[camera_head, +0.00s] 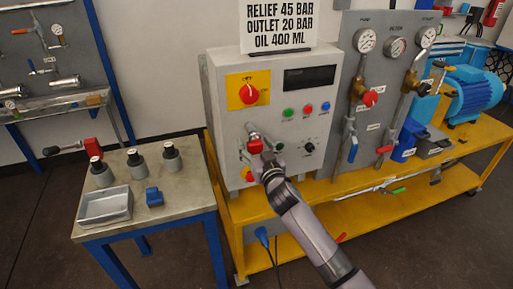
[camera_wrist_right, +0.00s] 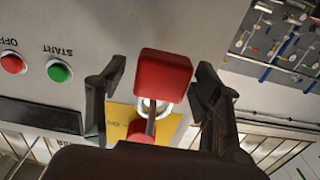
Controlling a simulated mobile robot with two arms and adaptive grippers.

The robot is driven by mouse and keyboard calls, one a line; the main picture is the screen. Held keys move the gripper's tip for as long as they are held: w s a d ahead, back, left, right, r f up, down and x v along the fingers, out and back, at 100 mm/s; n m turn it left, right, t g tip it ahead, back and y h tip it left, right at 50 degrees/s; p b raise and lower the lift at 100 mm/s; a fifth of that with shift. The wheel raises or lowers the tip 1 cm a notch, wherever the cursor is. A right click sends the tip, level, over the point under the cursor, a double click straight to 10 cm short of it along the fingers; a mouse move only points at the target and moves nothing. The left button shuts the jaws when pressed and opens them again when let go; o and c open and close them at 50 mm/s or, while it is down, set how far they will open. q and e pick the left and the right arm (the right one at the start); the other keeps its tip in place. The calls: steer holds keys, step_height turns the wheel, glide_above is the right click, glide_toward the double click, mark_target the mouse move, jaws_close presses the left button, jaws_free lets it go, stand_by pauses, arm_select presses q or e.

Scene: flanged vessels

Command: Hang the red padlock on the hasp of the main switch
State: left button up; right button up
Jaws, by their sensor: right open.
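The red padlock (camera_head: 255,147) is in front of the grey cabinet, below the main switch (camera_head: 248,90), a red knob on a yellow plate. In the right wrist view, which is upside down, the padlock (camera_wrist_right: 163,75) has its shackle toward the switch's red part (camera_wrist_right: 140,130). The shackle overlaps that red part; whether it passes through the hasp is unclear, as the hasp is not distinct. My right gripper (camera_head: 262,160) is open around the padlock. Its fingers in the wrist view (camera_wrist_right: 155,85) stand on either side, with gaps to the body. My left gripper is out of view.
The cabinet (camera_head: 223,125) carries buttons (camera_head: 307,109) and a black dial (camera_head: 309,147). A gauge panel (camera_head: 385,90) with valves stands to its right.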

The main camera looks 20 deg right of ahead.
steer(key=s, duration=1.2)
steer(key=s+d+f+g, duration=0.1)
steer(key=s+f+g, duration=0.15)
steer(key=f, duration=0.95)
steer(key=s+d+f+g, duration=0.1)
steer(key=f+g, duration=0.2)
steer(key=f, duration=0.8)
steer(key=s+f+n+g, duration=0.1)
steer(key=s+f+g, duration=0.1)
steer(key=s+f, duration=0.45)
steer(key=s+f+g, duration=0.1)
steer(key=s+f, duration=0.2)
steer(key=f, duration=0.7)
steer(key=s+f+g, duration=0.2)
steer(key=s+f, duration=0.5)
steer(key=s, duration=0.5)
steer(key=s+d+f+g, duration=0.1)
steer(key=s+f+g, duration=0.2)
steer(key=s+f, duration=0.4)
steer(key=s+f+n+g, duration=0.1)
steer(key=s+f+g, duration=0.2)
steer(key=s, duration=1.5)
step_height(320, 180, down, 4)
steer(key=shift+s+d+r+h, duration=0.1)
steer(key=shift+s+d+h, duration=0.15)
steer(key=shift+d+h, duration=0.1)
steer(key=shift+g, duration=0.25)
